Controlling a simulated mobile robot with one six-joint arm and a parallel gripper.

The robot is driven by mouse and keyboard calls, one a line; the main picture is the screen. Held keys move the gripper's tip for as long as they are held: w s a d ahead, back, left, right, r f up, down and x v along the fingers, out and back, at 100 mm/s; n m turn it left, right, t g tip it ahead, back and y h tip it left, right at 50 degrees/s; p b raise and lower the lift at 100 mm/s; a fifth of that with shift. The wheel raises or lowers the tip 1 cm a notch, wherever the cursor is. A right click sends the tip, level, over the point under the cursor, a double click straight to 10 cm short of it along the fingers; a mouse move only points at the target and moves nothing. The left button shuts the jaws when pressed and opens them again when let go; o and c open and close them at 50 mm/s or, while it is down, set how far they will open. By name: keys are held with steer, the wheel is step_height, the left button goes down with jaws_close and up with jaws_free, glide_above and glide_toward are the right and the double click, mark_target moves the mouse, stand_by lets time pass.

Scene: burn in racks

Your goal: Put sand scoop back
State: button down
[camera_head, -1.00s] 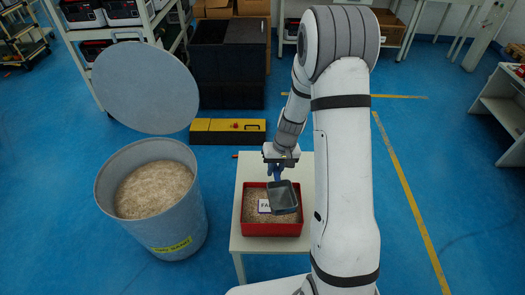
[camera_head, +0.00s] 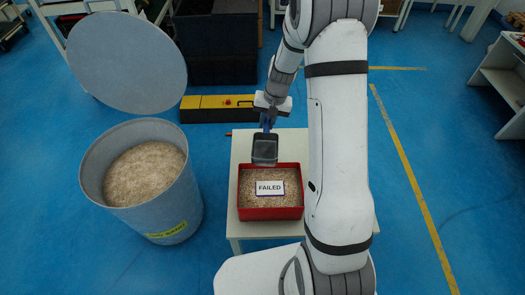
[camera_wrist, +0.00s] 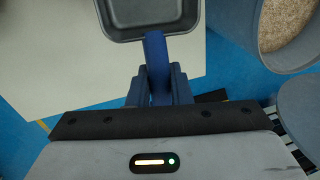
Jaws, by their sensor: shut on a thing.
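My gripper (camera_head: 268,122) is shut on the blue handle of the sand scoop (camera_head: 265,150). The scoop has a dark grey pan, which hangs above the far edge of a red tray (camera_head: 270,213) on the small white table. In the wrist view the scoop's pan (camera_wrist: 150,18) is at the top, with its blue handle between the fingers (camera_wrist: 158,90). The pan looks empty, with no sand seen in it. The red tray holds sand and a white card marked FAILED (camera_head: 270,188).
A grey drum of sand (camera_head: 185,205) stands left of the table, with its round lid (camera_head: 125,62) raised behind it. A yellow and black case (camera_head: 215,108) lies on the floor behind the table. The white table (camera_head: 243,150) has bare room beside and behind the tray.

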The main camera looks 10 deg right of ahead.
steer(key=w+m+b, duration=0.2)
steer(key=b, duration=0.1)
steer(key=w+d+m+b, duration=0.1)
steer(key=w+m+b, duration=0.1)
steer(key=b, duration=0.1)
steer(key=w+d+r+m+t+b, duration=0.1)
steer(key=w+m+b, duration=0.1)
steer(key=shift+w+m+h+b, duration=0.2)
steer(key=shift+m+h+b, duration=0.2)
steer(key=shift+m, duration=0.6)
steer(key=f+b, duration=0.2)
steer(key=f, duration=0.2)
steer(key=f+b, duration=0.1)
steer(key=f, duration=0.4)
steer(key=f+b, duration=0.2)
steer(key=f, duration=0.3)
steer(key=shift+w+d+f+b, duration=0.2)
steer(key=shift+w+b, duration=0.1)
steer(key=shift+f, duration=0.15)
steer(key=c, duration=1.3)
jaws_free()
